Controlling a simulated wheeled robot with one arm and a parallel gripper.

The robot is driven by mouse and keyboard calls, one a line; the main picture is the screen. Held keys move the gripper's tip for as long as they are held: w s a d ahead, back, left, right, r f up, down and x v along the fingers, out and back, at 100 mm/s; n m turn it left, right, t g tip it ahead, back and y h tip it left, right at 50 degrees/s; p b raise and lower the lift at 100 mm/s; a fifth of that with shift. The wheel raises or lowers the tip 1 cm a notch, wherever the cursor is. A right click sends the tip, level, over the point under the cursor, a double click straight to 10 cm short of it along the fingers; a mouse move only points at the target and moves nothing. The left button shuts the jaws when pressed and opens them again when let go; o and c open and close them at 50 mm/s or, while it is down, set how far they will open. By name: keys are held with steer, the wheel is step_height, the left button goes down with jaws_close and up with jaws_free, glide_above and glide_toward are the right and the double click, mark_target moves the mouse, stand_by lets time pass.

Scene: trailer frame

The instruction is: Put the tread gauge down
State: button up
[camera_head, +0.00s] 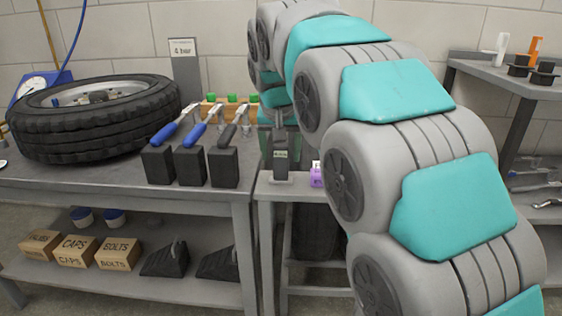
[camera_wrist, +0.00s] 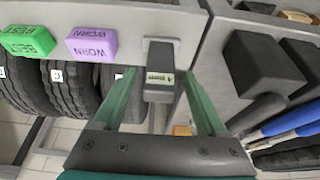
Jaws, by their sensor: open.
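The tread gauge (camera_head: 281,162) is a dark grey upright device with a small lit display. It stands on the small grey stand (camera_head: 268,189), beside a purple block (camera_head: 316,174). In the wrist view the gauge (camera_wrist: 160,82) shows its display between the two green fingers of my gripper (camera_wrist: 163,78). The fingers are open, with a visible gap on each side of the gauge.
The wrist view shows a green block (camera_wrist: 28,41) marked BEST and a purple block (camera_wrist: 91,43) marked WORN, with tyres (camera_wrist: 70,85) below. The workbench (camera_head: 105,179) at left bears a large tyre (camera_head: 95,130), black holders (camera_head: 191,166) and coloured-handled tools. A shelf (camera_head: 505,76) stands at right.

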steer(key=v, duration=0.8)
steer(key=s+d+f+g, duration=0.3)
steer(key=s+d+f, duration=0.8)
steer(key=s+d, duration=0.15)
steer(key=s+d+f+g, duration=0.1)
steer(key=s+d+f, duration=0.1)
steer(key=s+f, duration=0.6)
steer(key=s+d+f+g, duration=0.2)
steer(key=s+f, duration=0.6)
steer(key=s, duration=0.8)
steer(key=shift+d+f, duration=0.35)
steer(key=shift+d, duration=0.2)
steer(key=shift+r, duration=0.2)
